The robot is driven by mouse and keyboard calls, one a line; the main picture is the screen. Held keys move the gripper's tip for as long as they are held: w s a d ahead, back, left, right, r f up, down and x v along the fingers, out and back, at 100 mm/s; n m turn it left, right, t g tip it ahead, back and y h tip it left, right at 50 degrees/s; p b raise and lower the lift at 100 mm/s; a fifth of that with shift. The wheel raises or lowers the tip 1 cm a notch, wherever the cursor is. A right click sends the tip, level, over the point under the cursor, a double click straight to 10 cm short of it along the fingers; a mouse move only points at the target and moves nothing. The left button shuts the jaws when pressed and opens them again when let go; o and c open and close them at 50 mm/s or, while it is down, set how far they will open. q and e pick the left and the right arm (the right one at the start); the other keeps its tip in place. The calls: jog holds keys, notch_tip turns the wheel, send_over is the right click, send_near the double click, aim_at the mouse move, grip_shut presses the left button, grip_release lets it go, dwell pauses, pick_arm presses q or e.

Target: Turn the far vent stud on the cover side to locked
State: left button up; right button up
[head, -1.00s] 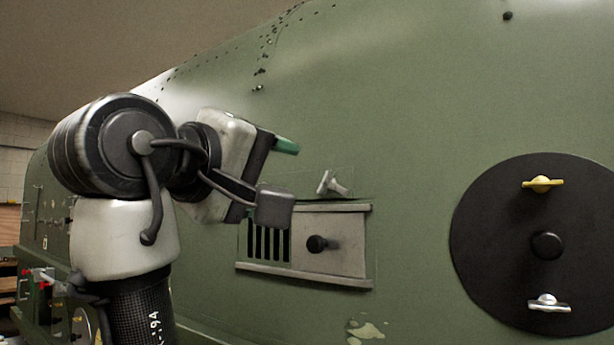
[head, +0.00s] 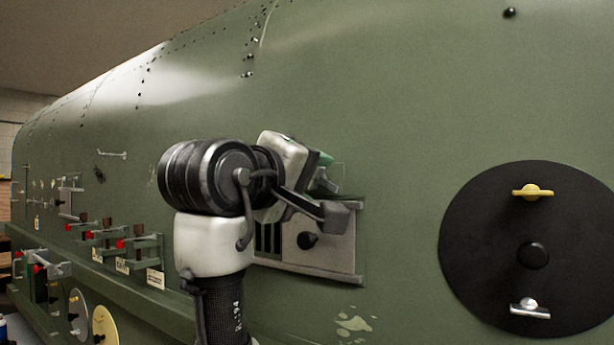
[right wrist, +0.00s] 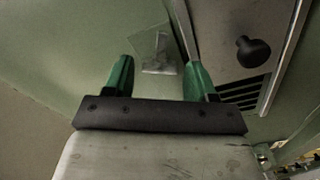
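The vent (head: 330,268) is a grey framed panel on the green fuselage side, with dark slots at its left and a plate with a black knob at its right. A pale metal wing stud (head: 331,186) is just above it, partly hidden by my right gripper in the head view. My right gripper (head: 316,172) is close to the skin there. In the right wrist view, its two green fingers (right wrist: 158,72) are spread and empty. The stud (right wrist: 157,62) shows in the gap between them, apart from both fingers. My left gripper is not in view.
A round black cover (head: 490,250) at the right carries a yellow wing stud (head: 533,192), a silver one (head: 530,309) and a black knob. Brackets with red-tipped parts (head: 120,243) line the fuselage at left. The skin between vent and cover is clear.

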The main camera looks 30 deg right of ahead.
jog(key=c, duration=0.7)
jog(key=shift+c, duration=0.2)
jog(key=shift+f+m+b, duration=0.1)
jog(key=shift+m+b, duration=0.6)
jog(key=shift+m, duration=0.4)
jog(key=m+b, duration=0.1)
jog(key=m, duration=0.2)
jog(key=shift+m, duration=0.3)
jog(key=m+b, duration=0.1)
jog(key=m, duration=0.2)
jog(key=shift+m, duration=1.7)
